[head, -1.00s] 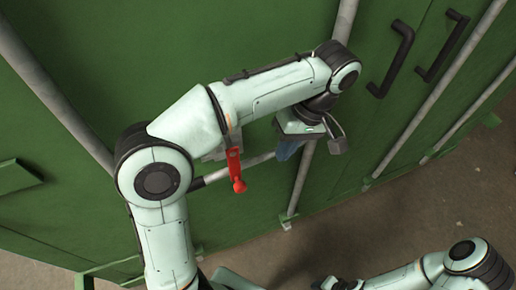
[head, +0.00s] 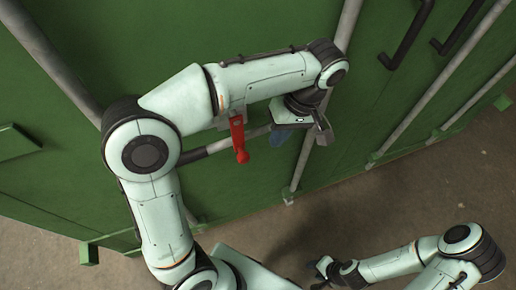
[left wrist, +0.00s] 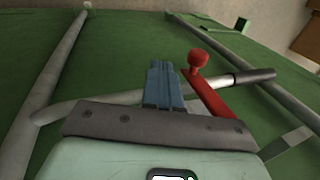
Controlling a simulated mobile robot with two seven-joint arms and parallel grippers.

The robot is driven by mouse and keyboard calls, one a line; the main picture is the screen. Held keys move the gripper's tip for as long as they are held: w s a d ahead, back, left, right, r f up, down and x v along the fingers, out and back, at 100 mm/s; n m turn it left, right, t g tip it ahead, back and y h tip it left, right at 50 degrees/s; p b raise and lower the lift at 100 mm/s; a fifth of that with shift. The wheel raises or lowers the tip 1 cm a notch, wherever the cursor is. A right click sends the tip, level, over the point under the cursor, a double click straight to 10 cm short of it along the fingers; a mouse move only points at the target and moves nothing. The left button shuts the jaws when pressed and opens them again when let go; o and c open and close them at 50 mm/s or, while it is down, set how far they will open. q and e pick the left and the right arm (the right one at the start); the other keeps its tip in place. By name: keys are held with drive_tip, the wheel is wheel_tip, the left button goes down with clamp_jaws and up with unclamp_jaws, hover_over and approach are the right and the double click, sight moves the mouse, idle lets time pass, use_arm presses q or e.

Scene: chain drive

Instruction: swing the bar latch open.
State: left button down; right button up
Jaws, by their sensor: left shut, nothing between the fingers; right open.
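A grey bar with a dark end grip (head: 192,157) lies across the green door, running from a vertical rod. A red lever with a round knob (head: 241,145) crosses the bar and hangs below it. In the left wrist view the red lever (left wrist: 212,96) is just right of my fingers, and the grey bar (left wrist: 92,103) runs behind them. My left gripper (head: 278,139) is shut and empty, between red lever and rod; its blue fingers (left wrist: 162,68) also show in the left wrist view. Whether they touch bar or lever, I cannot tell. My right gripper (head: 318,268) is open, low and away from the door.
The vertical rod (head: 300,165) stands close to my left gripper. Further rods (head: 415,112) and black handles (head: 408,35) are on the door to the right. A thick grey rod (head: 45,58) is at the left. Brown floor (head: 430,185) is clear below the door.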

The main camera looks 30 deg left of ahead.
sight(240, 142)
use_arm(q)
drive_tip(key=s+a+f, duration=0.3)
drive_tip(key=shift+s+a+f+b, duration=0.15)
drive_tip(key=shift+a+f+b, duration=0.05)
drive_tip(key=shift+b, duration=0.1)
drive_tip(key=shift+a+f, duration=0.1)
drive_tip(key=shift+a, duration=0.1)
